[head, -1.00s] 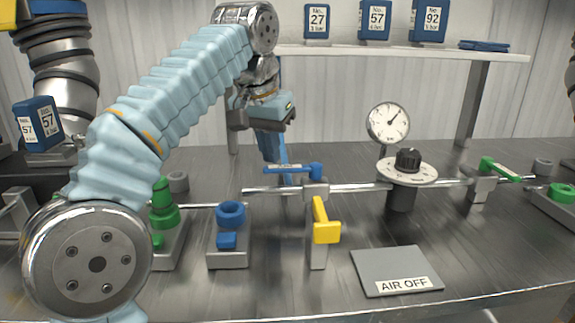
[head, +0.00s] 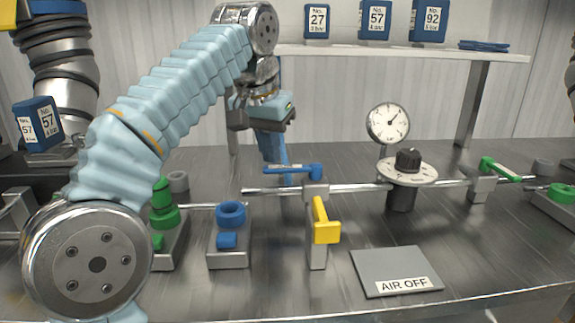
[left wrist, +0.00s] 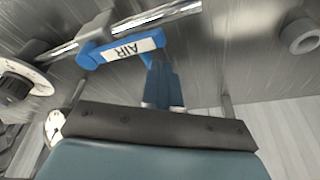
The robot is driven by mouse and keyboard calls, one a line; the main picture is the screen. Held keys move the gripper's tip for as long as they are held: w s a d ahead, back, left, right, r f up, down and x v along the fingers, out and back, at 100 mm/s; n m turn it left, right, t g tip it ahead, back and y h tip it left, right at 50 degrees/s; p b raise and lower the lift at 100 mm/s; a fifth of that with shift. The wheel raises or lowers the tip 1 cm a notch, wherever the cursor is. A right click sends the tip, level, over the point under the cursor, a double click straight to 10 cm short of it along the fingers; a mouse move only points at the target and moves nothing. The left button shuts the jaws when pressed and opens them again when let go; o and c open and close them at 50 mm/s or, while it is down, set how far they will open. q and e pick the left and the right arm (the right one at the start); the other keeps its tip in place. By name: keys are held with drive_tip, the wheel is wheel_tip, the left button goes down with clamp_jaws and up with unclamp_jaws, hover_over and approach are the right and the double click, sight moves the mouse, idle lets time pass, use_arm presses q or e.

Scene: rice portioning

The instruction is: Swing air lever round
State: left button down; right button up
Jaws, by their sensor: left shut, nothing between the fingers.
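The blue air lever (head: 292,169) sits on the metal pipe (head: 350,188) and points left, roughly along the pipe, in the head view. In the left wrist view the lever (left wrist: 121,48) shows its white AIR label beside the pipe. My left gripper (head: 283,182) reaches down behind the lever, its fingers partly hidden by it. In the left wrist view its blue fingers (left wrist: 163,83) are together and empty, close to the lever's side near its end. I cannot tell whether they touch it. My right gripper is not in view.
A dial regulator (head: 407,172) and a gauge (head: 388,123) stand to the right, with a green lever (head: 500,169) farther along. An AIR OFF plate (head: 397,271) lies in front. A blue-ringed fitting (head: 231,213) stands front left.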

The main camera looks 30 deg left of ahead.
sight(274, 169)
use_arm(q)
drive_tip(key=shift+s+d, duration=0.1)
drive_tip(key=shift+s+d+b, duration=0.5)
drive_tip(key=shift+s, duration=0.45)
drive_tip(key=shift+s+d+b, duration=0.45)
drive_tip(key=shift+s+d, duration=0.1)
drive_tip(key=shift+s, duration=0.3)
drive_tip(key=shift+d, duration=0.15)
